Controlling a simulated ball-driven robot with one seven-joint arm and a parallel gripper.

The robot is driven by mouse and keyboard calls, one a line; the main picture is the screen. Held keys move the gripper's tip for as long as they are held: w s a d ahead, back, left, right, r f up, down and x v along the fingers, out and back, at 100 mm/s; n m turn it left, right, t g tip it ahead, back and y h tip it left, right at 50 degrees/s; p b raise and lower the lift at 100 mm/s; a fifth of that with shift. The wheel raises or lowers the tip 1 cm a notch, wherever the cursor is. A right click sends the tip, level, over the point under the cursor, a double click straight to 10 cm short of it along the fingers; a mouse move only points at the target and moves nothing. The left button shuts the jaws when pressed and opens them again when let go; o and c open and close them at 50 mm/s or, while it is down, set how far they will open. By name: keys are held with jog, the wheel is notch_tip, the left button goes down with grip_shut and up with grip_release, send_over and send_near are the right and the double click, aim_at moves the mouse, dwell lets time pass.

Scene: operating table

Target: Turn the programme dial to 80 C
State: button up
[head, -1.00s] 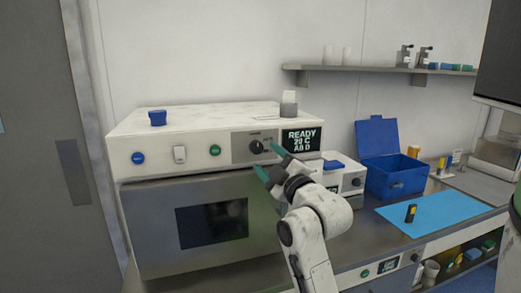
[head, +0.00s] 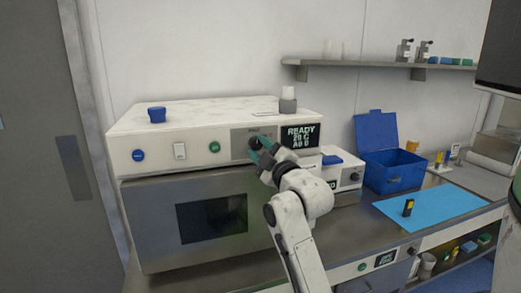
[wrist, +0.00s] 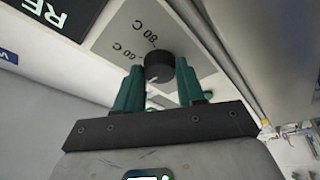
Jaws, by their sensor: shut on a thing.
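The programme dial is a black round knob on a grey plate on the front of the white oven-like machine (head: 225,124). In the wrist view the dial (wrist: 159,66) sits between the green fingers, with "80 C" and another mark reading about "60 C" printed beside it. My gripper (wrist: 160,82) is shut on the dial. In the head view my gripper (head: 257,150) reaches up to the plate and partly hides the dial. The display (head: 299,136) to its right reads "READY", "20 C" and a third line, "A0 0" or similar.
A blue button (head: 138,155), a white rocker switch (head: 179,151) and a green button (head: 214,147) are left of the dial. A smaller white device (head: 346,174) and an open blue box (head: 393,170) stand at right. A blue mat (head: 440,205) carries a small black-and-yellow item (head: 408,207).

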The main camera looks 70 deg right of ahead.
jog(key=c, duration=0.4)
jog(key=shift+c, duration=0.2)
